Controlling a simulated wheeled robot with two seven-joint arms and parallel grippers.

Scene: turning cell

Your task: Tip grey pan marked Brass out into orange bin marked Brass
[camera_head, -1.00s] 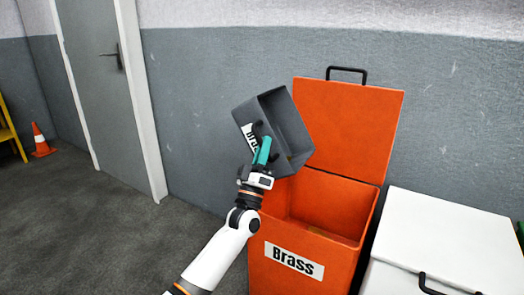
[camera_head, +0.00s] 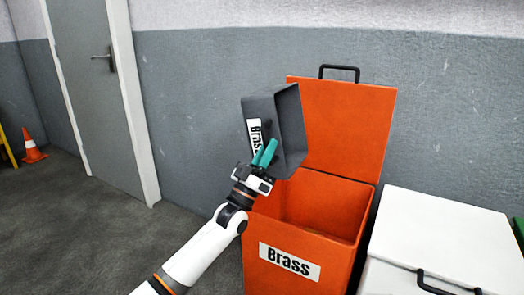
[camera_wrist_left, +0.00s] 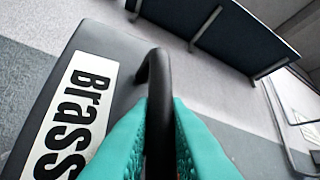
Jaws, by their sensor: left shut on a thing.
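The grey pan (camera_head: 292,128) marked Brass is held up in the air, tipped on its side, over the left part of the orange bin (camera_head: 262,232). Its open side faces right, and I see no contents in the part of its inside that shows. My left gripper (camera_head: 264,153) is shut on the pan's black handle; the teal fingers close around the handle (camera_wrist_left: 158,85) in the left wrist view, beside the Brass label (camera_wrist_left: 70,120). The orange bin marked Brass stands with its lid (camera_head: 345,125) up against the wall. The bin's floor is partly hidden. My right gripper is not in view.
A white box with a black handle (camera_head: 445,240) stands close to the right of the orange bin. A grey door (camera_head: 95,85) and an orange cone (camera_head: 32,150) are at the left. The dark floor (camera_head: 90,220) left of the bin is clear.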

